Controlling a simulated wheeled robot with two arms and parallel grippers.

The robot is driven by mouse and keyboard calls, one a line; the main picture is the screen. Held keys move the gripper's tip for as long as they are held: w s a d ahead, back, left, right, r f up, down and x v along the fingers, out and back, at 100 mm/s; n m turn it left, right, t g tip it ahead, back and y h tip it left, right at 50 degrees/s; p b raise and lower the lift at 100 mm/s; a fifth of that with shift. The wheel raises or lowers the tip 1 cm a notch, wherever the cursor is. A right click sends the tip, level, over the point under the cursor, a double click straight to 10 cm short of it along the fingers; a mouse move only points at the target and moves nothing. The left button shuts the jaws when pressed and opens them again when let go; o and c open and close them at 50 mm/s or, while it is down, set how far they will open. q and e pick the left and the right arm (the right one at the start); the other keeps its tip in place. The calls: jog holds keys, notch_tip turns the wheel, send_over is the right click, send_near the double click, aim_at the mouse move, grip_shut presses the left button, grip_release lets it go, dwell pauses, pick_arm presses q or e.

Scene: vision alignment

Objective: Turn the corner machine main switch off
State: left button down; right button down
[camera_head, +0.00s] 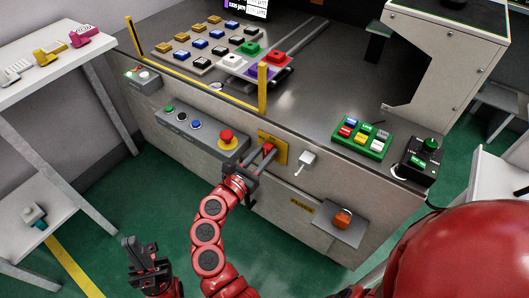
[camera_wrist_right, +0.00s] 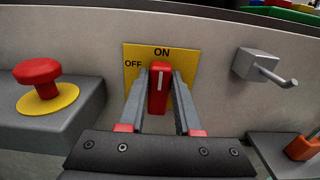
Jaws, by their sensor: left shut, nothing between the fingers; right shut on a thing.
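The main switch is a red handle (camera_wrist_right: 158,98) on a yellow plate (camera_wrist_right: 190,62) marked ON at the top and OFF at the left. The handle stands upright with its white line pointing towards ON. My right gripper (camera_wrist_right: 160,78) is shut on the handle, one finger on each side. In the head view, the yellow plate (camera_head: 279,150) is on the machine's front panel, and my right gripper (camera_head: 264,157) partly hides the handle. My left gripper (camera_head: 138,248) is shut and empty, low at the left, away from the machine.
A red emergency button (camera_head: 227,137) sits left of the switch. A metal hook (camera_head: 304,161) juts out to its right, and an orange padlock-like part (camera_head: 343,217) is lower right. A white shelf (camera_head: 50,60) stands at the left. Green floor (camera_head: 100,210) lies open in front.

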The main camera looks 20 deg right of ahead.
jog(key=shift+n, duration=0.3)
jog(key=n, duration=0.3)
jog(key=shift+w+a+n+p, duration=0.15)
jog(key=shift+w+n+p, duration=0.1)
jog(key=shift+n+p, duration=0.1)
jog(key=shift+w+a+f+n+p, duration=0.15)
jog(key=shift+f+n+p, duration=0.15)
jog(key=shift+n+p, duration=1.4)
jog(key=shift+w+a+f+n+p, duration=0.2)
jog(key=shift+n+p, duration=0.4)
jog(key=shift+n, duration=2.2)
jog(key=shift+w+f+n+p, duration=0.1)
jog(key=shift+f+n+p, duration=0.25)
jog(key=shift+n+p, duration=1.35)
jog(key=shift+n+b, duration=0.5)
jog(key=shift+n, duration=0.25)
jog(key=c, duration=0.6)
grip_release()
